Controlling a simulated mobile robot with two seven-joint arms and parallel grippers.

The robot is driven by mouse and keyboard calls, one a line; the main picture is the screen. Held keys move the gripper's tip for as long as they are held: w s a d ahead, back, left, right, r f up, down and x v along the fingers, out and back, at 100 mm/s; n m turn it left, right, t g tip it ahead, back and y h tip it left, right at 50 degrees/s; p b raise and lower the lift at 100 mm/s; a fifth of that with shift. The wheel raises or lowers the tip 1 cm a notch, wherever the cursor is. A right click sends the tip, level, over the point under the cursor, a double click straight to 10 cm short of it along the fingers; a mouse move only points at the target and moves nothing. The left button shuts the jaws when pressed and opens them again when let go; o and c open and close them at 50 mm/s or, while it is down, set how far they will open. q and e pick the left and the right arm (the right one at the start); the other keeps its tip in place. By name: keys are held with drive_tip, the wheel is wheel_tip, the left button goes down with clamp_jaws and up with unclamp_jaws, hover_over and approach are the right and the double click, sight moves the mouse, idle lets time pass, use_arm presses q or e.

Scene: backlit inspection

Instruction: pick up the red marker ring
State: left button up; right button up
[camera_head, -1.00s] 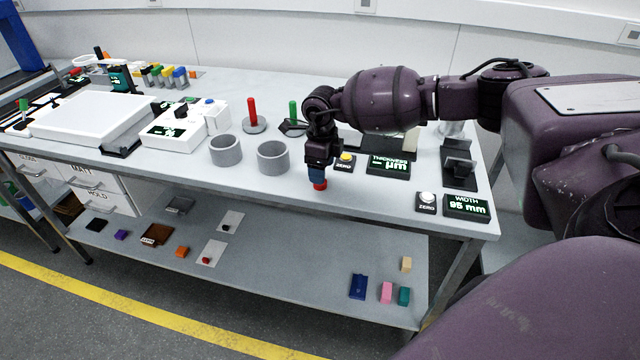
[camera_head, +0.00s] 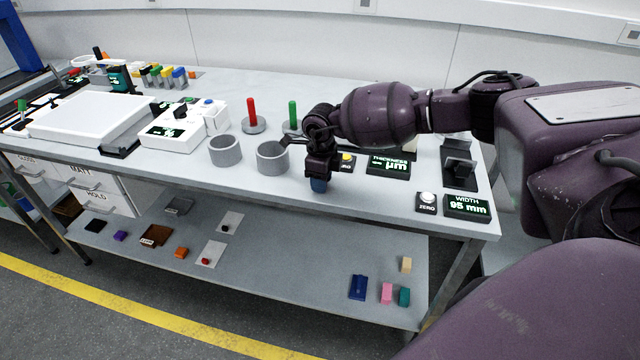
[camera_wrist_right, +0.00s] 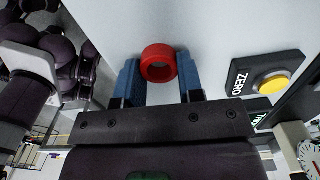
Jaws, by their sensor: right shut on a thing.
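The red marker ring (camera_wrist_right: 159,50) shows in the wrist view between the blue fingertips of my right gripper (camera_wrist_right: 160,82). The fingers press on it from both sides, with its round opening facing the camera. In the head view my right gripper (camera_head: 318,186) points down near the front of the table, right of the grey cups. The ring is hidden behind the fingers there, and I cannot tell whether it touches the table top. My left gripper is not in view.
Two grey cups (camera_head: 272,158) stand left of the gripper. A red post (camera_head: 252,114) and a green post (camera_head: 293,114) stand behind. The yellow-button ZERO box (camera_wrist_right: 268,82) and the thickness display (camera_head: 388,165) are close on the right. The table's front edge is near.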

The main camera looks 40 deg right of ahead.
wheel_tip(320, 180, up, 20)
drive_tip(key=p, duration=0.1)
idle(0.5)
